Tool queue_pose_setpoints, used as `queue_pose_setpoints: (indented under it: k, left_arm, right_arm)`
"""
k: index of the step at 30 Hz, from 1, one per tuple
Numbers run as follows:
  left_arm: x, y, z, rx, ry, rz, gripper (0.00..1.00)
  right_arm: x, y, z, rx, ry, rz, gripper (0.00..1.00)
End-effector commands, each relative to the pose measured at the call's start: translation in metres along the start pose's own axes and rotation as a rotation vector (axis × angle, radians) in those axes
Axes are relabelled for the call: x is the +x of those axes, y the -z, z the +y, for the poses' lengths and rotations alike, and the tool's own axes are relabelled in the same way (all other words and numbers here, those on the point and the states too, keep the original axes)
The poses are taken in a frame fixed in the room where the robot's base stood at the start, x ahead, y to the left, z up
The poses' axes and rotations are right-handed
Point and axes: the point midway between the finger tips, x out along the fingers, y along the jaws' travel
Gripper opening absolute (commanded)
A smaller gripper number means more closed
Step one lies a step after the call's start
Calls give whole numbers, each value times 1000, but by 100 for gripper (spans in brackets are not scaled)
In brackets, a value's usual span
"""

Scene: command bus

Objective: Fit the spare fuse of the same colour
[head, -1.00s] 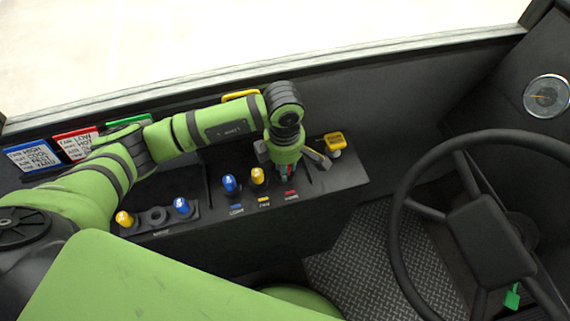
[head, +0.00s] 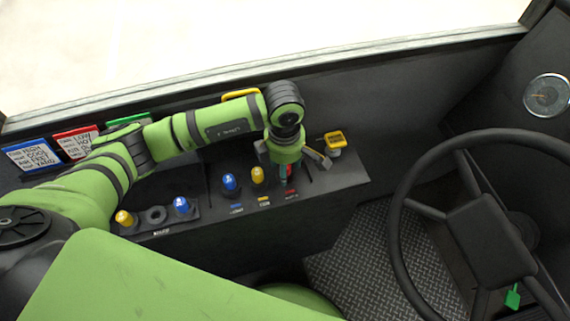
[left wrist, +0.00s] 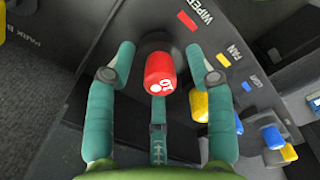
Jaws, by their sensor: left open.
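A red fuse (left wrist: 160,73) marked 10 stands in a dark socket by the red label with the word WIPER (left wrist: 187,21). My left gripper (left wrist: 160,62) is open, with a finger on each side of the red fuse and gaps between. In the head view the left gripper (head: 288,170) points down at the right end of the fuse row and largely hides the red fuse. A blue fuse (head: 229,182) and a yellow fuse (head: 257,174) stand to its left. The spare holder (head: 137,228) has a yellow fuse (head: 124,218), an empty middle socket (head: 157,215) and a blue fuse (head: 182,206). My right gripper is not in view.
A yellow-topped switch (head: 335,141) stands right of my left gripper. Blue (head: 31,157) and red (head: 74,143) framed cards stand at the back left. The steering wheel (head: 405,190) is at the right, with a green tag (head: 513,297) below.

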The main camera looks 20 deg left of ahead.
Motion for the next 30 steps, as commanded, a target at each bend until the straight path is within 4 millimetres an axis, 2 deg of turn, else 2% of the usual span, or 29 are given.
queue_pose_setpoints:
  k: [5, 12, 18, 22, 30]
  left_arm:
    - [-22, 0, 2, 0, -5, -3, 54]
    - [-73, -1, 2, 1, -6, -3, 54]
    - [-106, 0, 1, 0, -3, -1, 54]
    - [-116, 0, 0, -1, -1, 0, 54]
    - [-119, 0, 0, 0, 1, 0, 54]
  right_arm:
    - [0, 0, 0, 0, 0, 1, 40]
    - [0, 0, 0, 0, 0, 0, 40]
    - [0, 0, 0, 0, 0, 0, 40]
    - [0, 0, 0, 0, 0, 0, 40]
    - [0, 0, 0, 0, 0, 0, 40]
